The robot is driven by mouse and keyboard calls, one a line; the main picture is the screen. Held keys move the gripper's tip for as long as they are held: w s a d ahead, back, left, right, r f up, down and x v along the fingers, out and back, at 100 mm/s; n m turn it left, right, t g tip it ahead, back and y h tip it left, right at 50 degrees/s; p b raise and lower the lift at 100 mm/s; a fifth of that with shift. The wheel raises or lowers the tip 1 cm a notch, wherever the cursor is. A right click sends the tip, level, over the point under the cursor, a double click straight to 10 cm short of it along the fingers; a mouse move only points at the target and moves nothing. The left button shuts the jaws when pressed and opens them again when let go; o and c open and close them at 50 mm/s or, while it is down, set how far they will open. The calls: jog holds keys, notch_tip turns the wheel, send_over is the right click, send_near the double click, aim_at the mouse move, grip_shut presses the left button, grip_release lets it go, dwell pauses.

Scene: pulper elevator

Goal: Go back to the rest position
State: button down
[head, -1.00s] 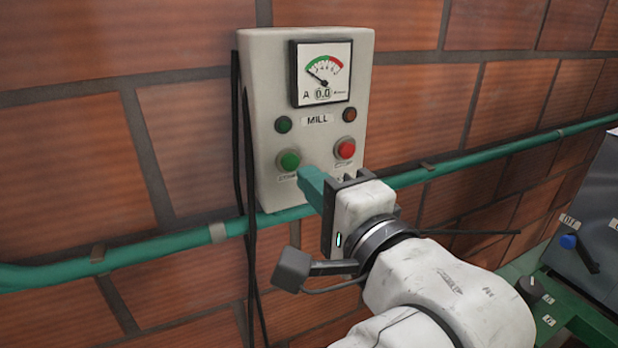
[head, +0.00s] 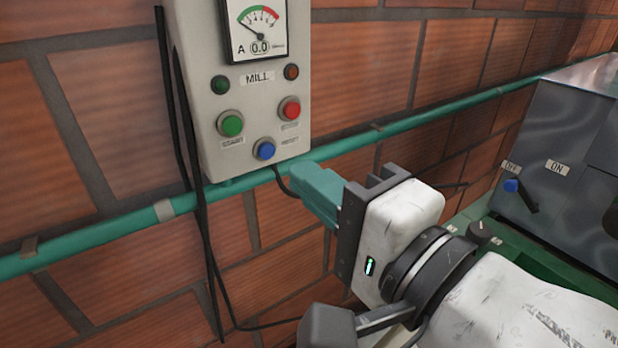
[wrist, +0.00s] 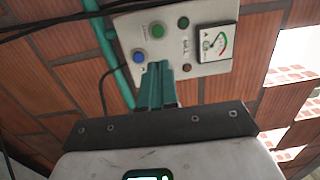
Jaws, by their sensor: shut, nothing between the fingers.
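My gripper (head: 298,180) has teal fingers closed together with nothing between them. In the head view it is just below and to the right of the mill control box (head: 206,130), apparently clear of its buttons. The box carries a green start button (head: 230,123), a red button (head: 290,108), a blue reset button (head: 264,149) and an ammeter (head: 258,28) reading 0.0. In the wrist view the fingers (wrist: 157,70) point toward the box (wrist: 205,68) and hide part of its face; the blue button (wrist: 139,56) and green button (wrist: 157,30) show beside them.
A teal pipe (head: 110,225) runs along the brick wall (head: 110,115) behind and below the box. Black cables (head: 205,240) hang at the left. A dark grey machine cabinet (head: 560,145) with a blue-knobbed OFF/ON lever (head: 520,195) stands on green framing at the right.

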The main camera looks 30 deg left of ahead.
dwell(0.7)
jog(key=w+d+f+t+h, duration=0.15)
jog(key=d+f+h, duration=0.25)
jog(key=d+f, duration=0.5)
jog(key=w+d+f+h, duration=0.25)
jog(key=d+f, duration=0.35)
jog(key=f, duration=0.5)
jog(key=w+d+f+h, duration=0.1)
jog(key=d+f+h, duration=0.4)
jog(key=d+f, duration=0.35)
jog(key=s+d+f+n+g+h, duration=0.3)
jog(key=s+d+f+g+h, duration=0.3)
jog(key=s+d+f, duration=1.3)
jog(key=shift+s+d, duration=0.25)
jog(key=shift+s, duration=0.9)
jog(key=shift+g, duration=0.25)
